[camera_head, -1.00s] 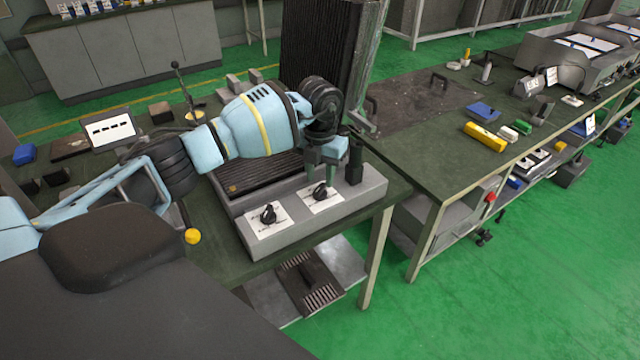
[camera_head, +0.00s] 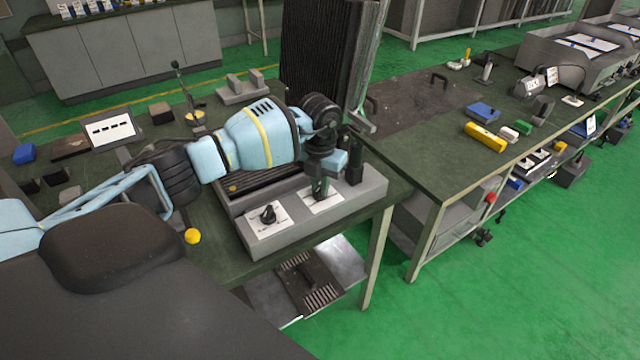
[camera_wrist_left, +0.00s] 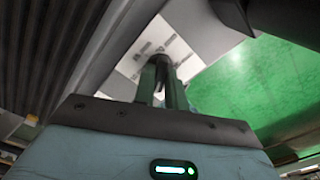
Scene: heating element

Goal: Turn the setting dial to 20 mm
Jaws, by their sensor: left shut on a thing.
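Two black dials stand on white labelled plates on the front of a grey machine (camera_head: 290,231). The left dial (camera_head: 268,215) is free and clear of my gripper. My left gripper (camera_head: 320,192) reaches down over the right plate (camera_head: 326,204) and is shut on the right dial, which its fingers mostly hide. In the left wrist view, the fingers (camera_wrist_left: 163,88) close on the dark dial (camera_wrist_left: 160,52) in front of its white plate (camera_wrist_left: 150,45). The printed marks are too small and blurred to read. My right gripper is not in view.
A black post (camera_head: 355,162) stands close to the right of the gripper. A yellow ball-shaped knob (camera_head: 193,236) is at the machine's left. A second green-topped table (camera_head: 430,150) with a yellow block (camera_head: 485,137) stands to the right.

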